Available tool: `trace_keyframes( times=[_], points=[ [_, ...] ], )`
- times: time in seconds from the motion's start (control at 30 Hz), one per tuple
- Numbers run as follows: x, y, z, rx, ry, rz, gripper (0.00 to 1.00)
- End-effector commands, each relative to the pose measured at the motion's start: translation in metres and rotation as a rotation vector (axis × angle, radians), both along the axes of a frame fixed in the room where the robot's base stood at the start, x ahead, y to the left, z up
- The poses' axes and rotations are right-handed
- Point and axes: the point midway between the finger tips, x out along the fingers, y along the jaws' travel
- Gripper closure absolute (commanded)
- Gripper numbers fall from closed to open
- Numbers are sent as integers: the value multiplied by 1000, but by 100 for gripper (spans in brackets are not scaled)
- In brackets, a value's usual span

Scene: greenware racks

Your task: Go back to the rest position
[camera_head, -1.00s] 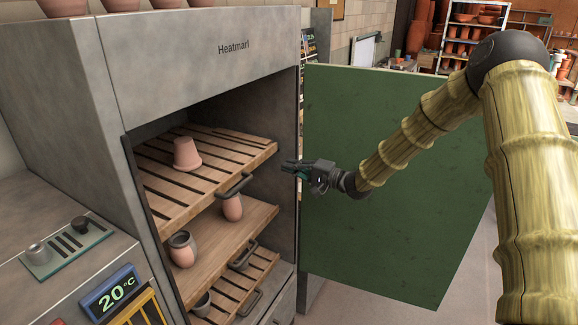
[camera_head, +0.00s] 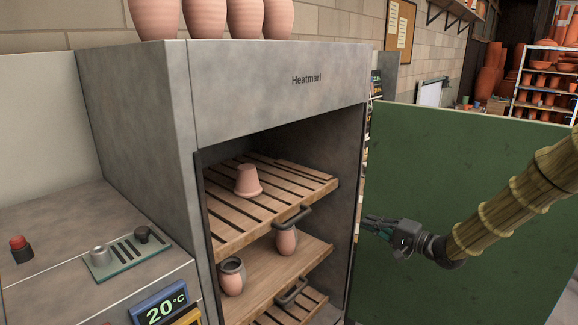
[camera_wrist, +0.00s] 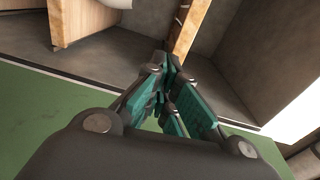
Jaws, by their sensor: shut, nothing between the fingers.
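My gripper (camera_head: 368,227) is shut and empty. It is in front of the open green door, just right of the kiln's opening, apart from the racks. In the wrist view its teal fingers (camera_wrist: 168,95) are together, with the cabinet's inside beyond them. No other object is named by the task.
The grey Heatmarl cabinet (camera_head: 240,85) stands open with slatted wooden racks (camera_head: 228,234) inside. An upturned pot (camera_head: 247,181) is on the top rack; two pots (camera_head: 231,277) (camera_head: 286,240) stand below. The green door (camera_head: 420,170) is close behind my arm. Several pots (camera_head: 205,18) stand on top.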

Motion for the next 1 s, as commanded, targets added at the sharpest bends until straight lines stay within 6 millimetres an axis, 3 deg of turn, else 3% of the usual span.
trace_keyframes(
  times=[0.03,0.27,0.47,0.7,0.87,1.0],
  points=[
    [-6,10,-25,-34,21,-13,100],
    [-48,48,-144,-278,112,-80,100],
    [-109,71,-239,-515,215,-74,100],
    [-207,88,-334,-804,350,17,100],
    [-285,92,-383,-989,442,130,100],
    [-360,92,-415,-1141,525,261,100]
  ],
)
